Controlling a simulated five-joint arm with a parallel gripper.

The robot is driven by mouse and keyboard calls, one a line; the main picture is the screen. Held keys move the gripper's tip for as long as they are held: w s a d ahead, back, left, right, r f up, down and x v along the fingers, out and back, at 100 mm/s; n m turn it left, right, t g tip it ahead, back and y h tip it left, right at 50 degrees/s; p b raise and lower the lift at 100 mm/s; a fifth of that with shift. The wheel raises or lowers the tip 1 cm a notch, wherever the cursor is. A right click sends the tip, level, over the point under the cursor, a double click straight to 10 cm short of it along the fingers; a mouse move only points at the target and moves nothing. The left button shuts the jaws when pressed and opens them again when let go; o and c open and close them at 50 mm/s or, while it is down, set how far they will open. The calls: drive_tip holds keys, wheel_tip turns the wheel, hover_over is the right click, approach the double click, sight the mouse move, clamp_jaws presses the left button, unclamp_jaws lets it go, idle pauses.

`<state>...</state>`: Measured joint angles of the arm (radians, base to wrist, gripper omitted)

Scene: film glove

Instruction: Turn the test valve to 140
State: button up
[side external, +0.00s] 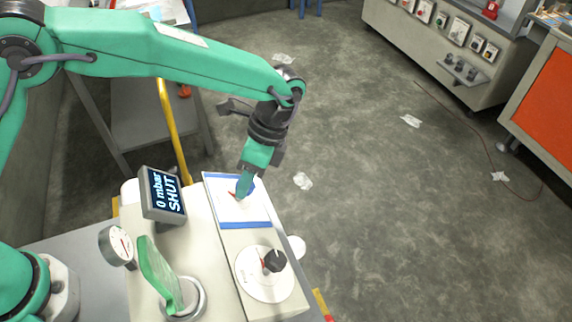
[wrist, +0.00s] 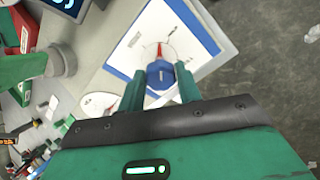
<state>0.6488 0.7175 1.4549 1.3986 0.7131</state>
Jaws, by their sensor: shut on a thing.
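My gripper (side external: 243,192) points down at a blue-bordered white sheet (side external: 222,187) on the pale bench unit. In the wrist view, my gripper (wrist: 160,70) is shut on a blue knob (wrist: 160,77), one finger on each side. A red pointer (wrist: 159,50) shows above the knob, over a thin round scale. The scale's numbers are too small to read. In the side view my fingers mostly hide the knob. A display (side external: 164,193) reads "0 mbar SHUT".
A black knob (side external: 274,260) stands on a round white dial (side external: 250,280) nearer the front. A round gauge (side external: 117,245) and an upright green glove (side external: 160,272) stand to the left. Open floor lies to the right, with scraps of litter and a thin red cable.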

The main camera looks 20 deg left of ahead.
drive_tip(key=m, duration=0.4)
drive_tip(key=shift+w+d+m, duration=0.1)
drive_tip(key=shift+w+m, duration=0.05)
drive_tip(key=shift+m, duration=0.15)
drive_tip(key=m, duration=0.4)
drive_tip(key=shift+w+m+g, duration=0.1)
drive_tip(key=shift+m+g, duration=0.2)
drive_tip(key=m, duration=0.4)
drive_tip(key=shift+w+f+g+y, duration=0.1)
drive_tip(key=shift+g+y, duration=0.2)
drive_tip(key=shift+y, duration=0.1)
drive_tip(key=m, duration=0.5)
drive_tip(key=shift+f+m, duration=0.1)
drive_tip(key=shift+m, duration=0.2)
drive_tip(key=o, duration=1)
drive_tip(key=shift+c, duration=0.2)
drive_tip(key=shift+d, duration=0.1)
drive_tip(key=v, duration=0.7)
drive_tip(key=shift+w+r, duration=0.2)
drive_tip(key=shift+r, duration=0.1)
